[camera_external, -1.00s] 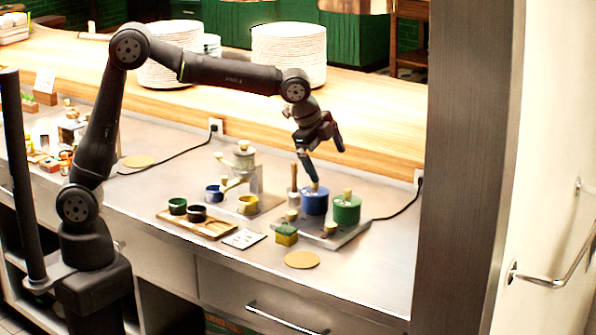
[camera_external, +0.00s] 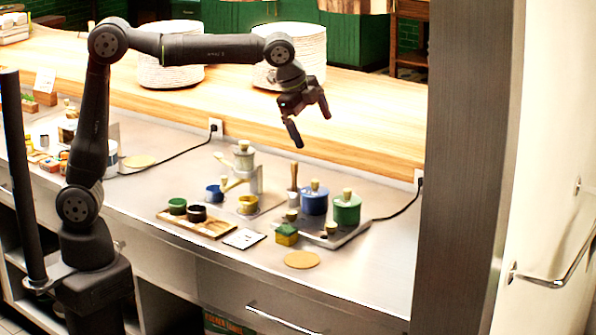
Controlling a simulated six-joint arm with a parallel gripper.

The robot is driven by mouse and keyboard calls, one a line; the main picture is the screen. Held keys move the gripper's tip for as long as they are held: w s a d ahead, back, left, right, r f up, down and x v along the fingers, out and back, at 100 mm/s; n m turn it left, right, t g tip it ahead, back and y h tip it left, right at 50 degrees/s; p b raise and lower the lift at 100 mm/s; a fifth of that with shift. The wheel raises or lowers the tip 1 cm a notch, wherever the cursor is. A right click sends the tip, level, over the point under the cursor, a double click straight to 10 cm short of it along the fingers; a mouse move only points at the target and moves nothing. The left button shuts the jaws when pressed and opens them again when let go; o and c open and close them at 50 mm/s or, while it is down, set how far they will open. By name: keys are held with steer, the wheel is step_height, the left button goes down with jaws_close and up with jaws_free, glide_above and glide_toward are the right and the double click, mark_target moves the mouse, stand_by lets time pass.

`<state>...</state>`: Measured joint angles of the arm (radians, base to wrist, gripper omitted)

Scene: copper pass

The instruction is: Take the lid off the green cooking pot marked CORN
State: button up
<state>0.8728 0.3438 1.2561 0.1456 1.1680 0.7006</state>
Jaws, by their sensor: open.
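The green cooking pot (camera_external: 346,214) stands on the right part of a grey hob plate (camera_external: 350,233). Its lid has a pale wooden knob (camera_external: 347,194) and sits on the pot. A blue pot (camera_external: 314,204) with a similar knob on its lid stands just left of it. No marking on either pot is legible. My gripper (camera_external: 312,124) is open and empty. It hangs in the air well above the pots, up and to the left of the green pot. Its fingers point down and touch nothing.
A wooden pestle-like tool (camera_external: 294,180) stands upright left of the blue pot. White plate stacks (camera_external: 297,57) stand behind.

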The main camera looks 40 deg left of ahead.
steer(key=c, duration=1.2)
steer(key=n+h, duration=0.1)
steer(key=n, duration=0.8)
glide_above(345, 190)
steer(key=s+a, duration=0.1)
steer(key=s, duration=0.1)
steer(key=shift+g, duration=0.4)
step_height(345, 190, down, 13)
steer(key=shift+a+r, duration=0.1)
steer(key=shift+a, duration=0.05)
steer(key=shift+w+x, duration=0.15)
steer(key=shift+x, duration=1.15)
steer(key=shift+w+x, duration=0.2)
steer(key=shift+x, duration=1.15)
steer(key=shift+c, duration=0.2)
